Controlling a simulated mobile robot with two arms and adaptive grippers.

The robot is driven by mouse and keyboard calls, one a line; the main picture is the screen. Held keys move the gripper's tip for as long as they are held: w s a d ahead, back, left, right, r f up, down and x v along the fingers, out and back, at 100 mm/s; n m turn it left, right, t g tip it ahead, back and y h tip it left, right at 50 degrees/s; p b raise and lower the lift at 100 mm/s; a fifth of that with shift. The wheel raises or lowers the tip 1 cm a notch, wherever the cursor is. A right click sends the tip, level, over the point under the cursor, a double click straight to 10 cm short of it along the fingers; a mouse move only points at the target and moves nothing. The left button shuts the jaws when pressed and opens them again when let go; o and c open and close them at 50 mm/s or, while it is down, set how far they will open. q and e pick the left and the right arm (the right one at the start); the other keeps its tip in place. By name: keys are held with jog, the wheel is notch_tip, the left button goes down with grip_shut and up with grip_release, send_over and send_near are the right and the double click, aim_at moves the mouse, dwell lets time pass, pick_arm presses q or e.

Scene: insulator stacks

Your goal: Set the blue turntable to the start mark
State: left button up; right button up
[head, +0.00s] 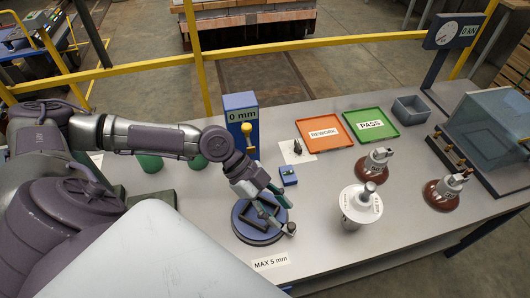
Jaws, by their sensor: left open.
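The blue turntable (246,228) is a round disc with a dark raised frame on it, at the front middle of the table. A small grey knob (291,229) shows at its right edge. My left gripper (277,208) is open and reaches down over the right back part of the turntable, close to the knob. I cannot tell whether a finger touches it. The gripper hides part of the disc. I cannot make out the start mark. My right gripper is not in view.
A "0 mm" display (240,106) and a yellow-topped post (248,138) stand behind. A small blue block (288,176) is near the gripper. A white-topped insulator (360,210) and brown ones (375,168) stand right. Orange (309,124) and green (353,118) trays lie further back.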

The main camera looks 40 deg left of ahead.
pick_arm(q)
jog(key=v, duration=0.6)
jog(key=shift+r, duration=0.2)
jog(key=shift+a, duration=0.15)
